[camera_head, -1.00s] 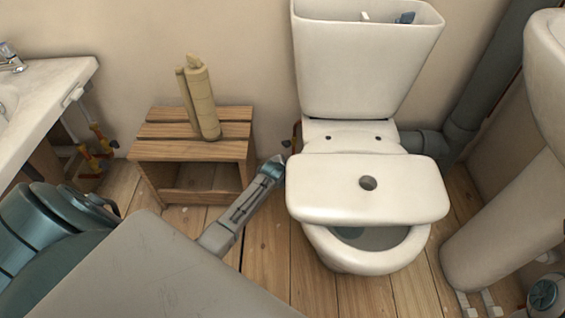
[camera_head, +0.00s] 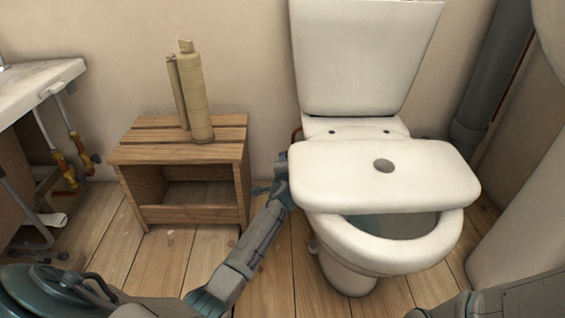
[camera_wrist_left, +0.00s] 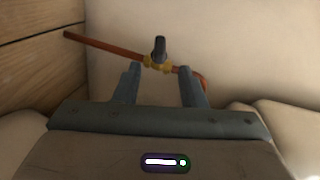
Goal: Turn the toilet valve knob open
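The toilet valve shows in the left wrist view, with a dark knob (camera_wrist_left: 159,47) standing up from a brass body (camera_wrist_left: 157,63) on a copper pipe (camera_wrist_left: 100,46). My left gripper (camera_wrist_left: 160,68) is open, its two fingers apart on either side of the valve in the picture. I cannot tell whether they touch it. In the head view my left gripper (camera_head: 283,172) reaches low between the stool and the toilet (camera_head: 345,60), and the knob is hidden there. My right gripper is not in view.
A wooden stool (camera_head: 190,213) with a tan cylinder (camera_head: 197,100) on it stands left of my left arm. The toilet lid (camera_head: 330,175) is close on the right. A sink (camera_head: 45,80) with pipes and valves below is at far left. Plank floor lies between.

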